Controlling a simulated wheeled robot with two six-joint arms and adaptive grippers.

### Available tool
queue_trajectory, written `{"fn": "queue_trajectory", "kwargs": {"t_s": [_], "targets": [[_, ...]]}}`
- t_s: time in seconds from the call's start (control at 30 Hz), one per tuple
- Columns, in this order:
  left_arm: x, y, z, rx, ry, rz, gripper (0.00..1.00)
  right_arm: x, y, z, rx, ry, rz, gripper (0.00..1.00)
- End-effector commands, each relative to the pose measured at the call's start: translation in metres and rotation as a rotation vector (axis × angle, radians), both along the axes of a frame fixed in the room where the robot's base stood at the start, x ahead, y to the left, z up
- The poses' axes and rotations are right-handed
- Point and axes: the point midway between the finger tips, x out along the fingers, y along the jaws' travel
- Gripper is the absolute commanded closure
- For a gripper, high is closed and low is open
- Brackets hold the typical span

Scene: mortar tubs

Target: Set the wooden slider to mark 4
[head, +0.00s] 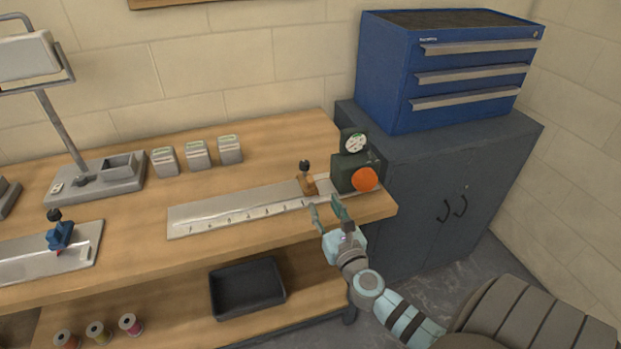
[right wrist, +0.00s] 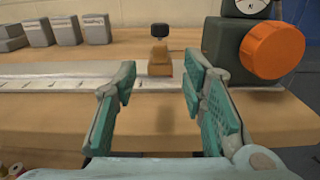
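The wooden slider (head: 307,182) with a black knob stands upright near the right end of a pale metal rail (head: 215,209) that carries a row of numbered marks along its front edge. The digits are too small to read for certain. In the right wrist view the slider (right wrist: 160,62) stands beyond and between the fingers. My right gripper (head: 328,212) is open and empty, in front of the rail and apart from the slider; its two fingers also show in the right wrist view (right wrist: 155,95). My left gripper is not in view.
A dark green device (head: 345,172) with a dial and an orange knob (head: 364,179) stands right of the slider. A blue slider (head: 60,236) sits on another plate at the left. Several small grey boxes (head: 197,155) stand behind the rail. The bench in front is clear.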

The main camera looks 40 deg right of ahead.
Motion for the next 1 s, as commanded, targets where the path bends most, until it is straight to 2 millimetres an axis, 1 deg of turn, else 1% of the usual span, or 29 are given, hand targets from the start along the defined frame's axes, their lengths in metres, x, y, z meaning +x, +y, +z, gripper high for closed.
{"fn": "queue_trajectory", "kwargs": {"t_s": [0.03, 0.2, 0.3, 0.4, 0.57, 0.83, 0.87, 1.0], "targets": [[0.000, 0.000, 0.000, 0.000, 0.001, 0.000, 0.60, 0.012, -0.005, 0.002, -0.002, -0.003, -0.001, 0.62], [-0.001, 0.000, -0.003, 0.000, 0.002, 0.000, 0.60, 0.058, -0.021, 0.000, -0.003, -0.001, -0.003, 0.62], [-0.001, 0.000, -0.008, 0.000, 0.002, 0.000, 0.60, 0.080, -0.029, -0.001, -0.004, -0.001, -0.002, 0.62], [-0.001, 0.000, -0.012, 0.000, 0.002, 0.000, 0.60, 0.096, -0.035, -0.002, -0.005, 0.002, -0.002, 0.62], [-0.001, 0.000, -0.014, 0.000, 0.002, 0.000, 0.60, 0.109, -0.039, -0.001, -0.006, 0.002, 0.000, 0.62], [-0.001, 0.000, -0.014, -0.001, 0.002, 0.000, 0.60, 0.111, -0.039, -0.001, -0.006, 0.003, 0.001, 0.62], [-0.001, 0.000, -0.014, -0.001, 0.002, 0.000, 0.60, 0.111, -0.039, -0.001, -0.006, 0.003, 0.001, 0.65], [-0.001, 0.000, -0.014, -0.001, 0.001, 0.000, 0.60, 0.111, -0.039, -0.001, -0.006, 0.003, 0.001, 0.87]]}}
